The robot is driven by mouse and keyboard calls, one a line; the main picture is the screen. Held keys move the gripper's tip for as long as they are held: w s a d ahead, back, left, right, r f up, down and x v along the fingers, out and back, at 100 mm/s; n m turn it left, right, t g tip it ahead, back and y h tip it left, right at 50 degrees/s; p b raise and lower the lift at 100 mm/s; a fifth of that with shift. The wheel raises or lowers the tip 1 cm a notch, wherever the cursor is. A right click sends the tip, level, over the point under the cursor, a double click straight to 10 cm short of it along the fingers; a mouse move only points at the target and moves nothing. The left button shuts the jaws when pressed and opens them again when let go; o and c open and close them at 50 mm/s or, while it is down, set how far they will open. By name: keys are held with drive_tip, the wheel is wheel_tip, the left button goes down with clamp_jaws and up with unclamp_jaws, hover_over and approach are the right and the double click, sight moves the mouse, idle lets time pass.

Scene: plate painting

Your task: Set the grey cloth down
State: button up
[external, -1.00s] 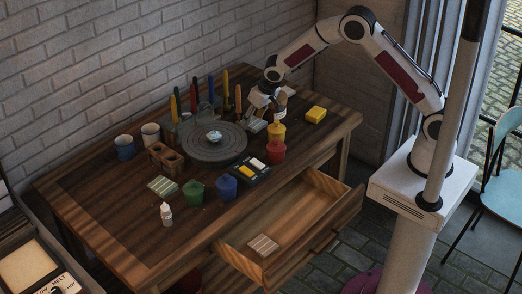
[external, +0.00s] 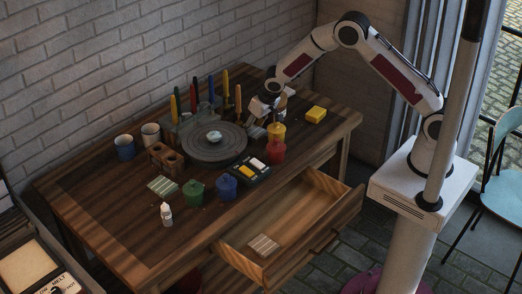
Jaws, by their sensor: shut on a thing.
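My gripper (external: 260,112) is low over the back right part of the table, to the right of the brush holder and behind the yellow pot. It is shut on the grey cloth (external: 256,132), which shows as a small greyish patch just below the fingers. The cloth is close to the tabletop, right of the round turntable. I cannot tell whether it touches the wood. The fingertips are small and partly hidden.
The turntable (external: 198,149) bears a small pale bowl. Yellow (external: 276,133) and red (external: 276,152) pots stand just in front of my gripper. A yellow sponge (external: 316,115) lies to the right. Striped cloths lie on the table (external: 162,186) and in the open drawer (external: 263,245).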

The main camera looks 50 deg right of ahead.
drive_tip(key=o, duration=0.8)
drive_tip(key=shift+f, duration=0.15)
drive_tip(key=shift+s+r, duration=0.15)
drive_tip(key=shift+r, duration=0.5)
drive_tip(key=v, duration=1.1)
drive_tip(key=shift+d+r, duration=0.1)
drive_tip(key=shift+r, duration=0.15)
